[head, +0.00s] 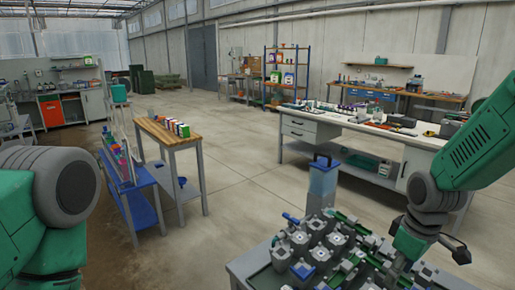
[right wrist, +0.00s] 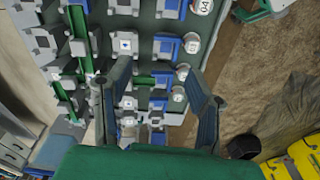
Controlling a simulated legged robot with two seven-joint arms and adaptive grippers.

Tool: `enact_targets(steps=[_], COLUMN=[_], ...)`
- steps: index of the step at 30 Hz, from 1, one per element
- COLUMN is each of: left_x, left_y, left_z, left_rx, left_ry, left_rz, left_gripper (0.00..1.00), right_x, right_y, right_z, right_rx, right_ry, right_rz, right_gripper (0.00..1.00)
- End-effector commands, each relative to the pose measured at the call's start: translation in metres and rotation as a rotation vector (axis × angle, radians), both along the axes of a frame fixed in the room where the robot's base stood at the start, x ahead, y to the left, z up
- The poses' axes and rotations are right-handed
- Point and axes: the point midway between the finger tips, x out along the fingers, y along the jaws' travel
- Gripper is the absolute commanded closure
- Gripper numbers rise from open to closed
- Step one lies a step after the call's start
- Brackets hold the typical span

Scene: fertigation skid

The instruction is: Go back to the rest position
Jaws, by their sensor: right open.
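The fertigation skid (head: 318,250) stands at the bottom of the head view, with grey valve blocks, green pipes and blue parts. My right gripper (head: 428,262) is over the skid's right side, pointing down. In the right wrist view, its two fingers (right wrist: 160,72) are spread apart with nothing held between them. The valve blocks (right wrist: 127,46) lie beyond the fingertips; I cannot tell whether they touch. Of my left arm, only green and grey links show at the left edge of the head view; its gripper is out of view.
A white workbench (head: 315,126) with tools stands beyond my right arm. A wooden-topped table (head: 165,133) with small boxes and a blue rack stand at left. A blue-topped container (head: 322,180) stands behind the skid. The middle floor is clear. Yellow cases (right wrist: 300,160) lie at lower right in the wrist view.

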Motion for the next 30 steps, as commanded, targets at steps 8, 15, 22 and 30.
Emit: enact_targets(steps=[8,15,22,30], left_x=[-0.001,0.000,-0.001,-0.001], left_y=[0.000,0.000,0.000,0.000], left_z=[0.000,0.000,0.000,-0.035], left_rx=[0.000,0.000,0.000,0.000], left_ry=[0.002,0.001,0.001,0.002], left_rz=[0.000,0.000,0.000,0.000], left_gripper=[1.00,1.00,1.00,1.00], right_x=[-0.065,-0.184,-0.275,-0.302], right_y=[0.007,0.012,0.011,0.013], right_z=[-0.099,-0.192,-0.220,-0.256], right_rx=[0.011,0.009,-0.007,-0.013], right_ry=[0.042,0.081,0.097,0.075], right_rz=[-0.156,-0.395,-0.563,-0.613], right_gripper=[0.53,0.53,0.53,0.53])
